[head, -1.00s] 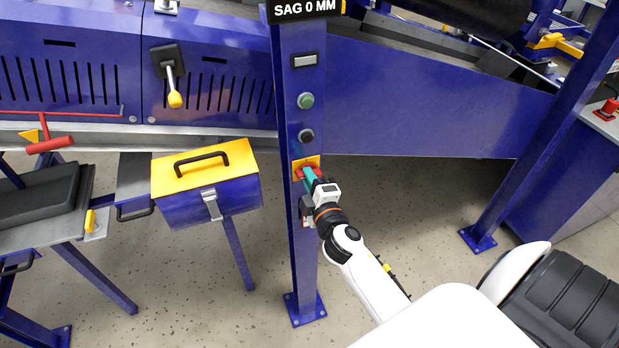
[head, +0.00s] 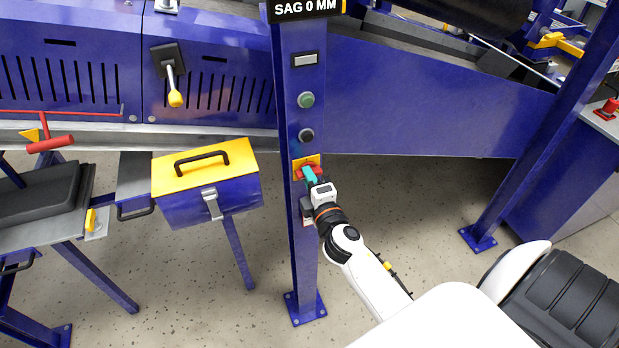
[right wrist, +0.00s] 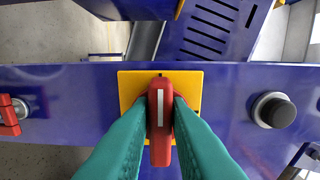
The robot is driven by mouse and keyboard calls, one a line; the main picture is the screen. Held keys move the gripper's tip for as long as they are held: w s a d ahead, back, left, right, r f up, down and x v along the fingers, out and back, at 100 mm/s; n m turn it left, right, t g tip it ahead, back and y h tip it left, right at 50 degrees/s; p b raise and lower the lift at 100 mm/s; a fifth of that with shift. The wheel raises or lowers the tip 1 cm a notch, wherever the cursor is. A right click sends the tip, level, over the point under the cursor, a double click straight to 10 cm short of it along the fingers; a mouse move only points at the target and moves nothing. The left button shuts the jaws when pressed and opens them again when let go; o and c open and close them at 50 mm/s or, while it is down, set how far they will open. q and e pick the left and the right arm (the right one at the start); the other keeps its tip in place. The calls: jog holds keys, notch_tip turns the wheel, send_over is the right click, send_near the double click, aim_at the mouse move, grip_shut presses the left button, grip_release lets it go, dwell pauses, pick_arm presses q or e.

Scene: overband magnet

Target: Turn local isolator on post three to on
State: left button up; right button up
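The isolator on the blue post (head: 303,255) has a yellow plate (head: 301,162) and a red handle; the plate (right wrist: 188,84) and handle (right wrist: 160,125) show clearly in the right wrist view. The handle, marked with a white line, lies across the post's length. My right gripper (head: 310,175) has its teal fingers on either side of the handle, and they look closed on it; the fingertips show in the right wrist view (right wrist: 160,112). The gripper partly hides the isolator in the head view. My left gripper is not in view.
Above the isolator the post carries a black button (head: 306,136), a green button (head: 306,100) and a "SAG 0 MM" display (head: 305,8). A red item with a metal knob (right wrist: 14,110) is beside the isolator. A blue toolbox with yellow lid (head: 230,160) stands left.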

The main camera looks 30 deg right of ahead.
jog(key=o, duration=0.3)
jog(key=b+v, duration=0.3)
jog(key=v, duration=0.9)
jog(key=s+a+f+m+g+y, duration=0.1)
jog(key=s+a+f+m+g, duration=0.1)
jog(key=f, duration=0.8)
jog(key=s+a+f+m+g+y, duration=0.1)
jog(key=f+m+g, duration=0.15)
jog(key=f, duration=0.85)
jog(key=s+a+f+m+g+y, duration=0.1)
jog(key=s+a+f+g, duration=0.15)
jog(key=f, duration=0.75)
jog(key=s+a+f+m+g+y, duration=0.1)
jog(key=s+f+m+g, duration=0.35)
jog(key=s+f, duration=0.9)
jog(key=s+f+m+g, duration=0.1)
jog(key=s+f, duration=0.2)
jog(key=s, duration=0.1)
jog(key=s+f+m+g, duration=0.1)
jog(key=s+f+g, duration=0.1)
jog(key=s, duration=0.3)
jog(key=s+d+f+m+g, duration=0.1)
jog(key=s+f+g, duration=0.1)
jog(key=s+f, duration=0.2)
jog(key=shift+s, duration=0.35)
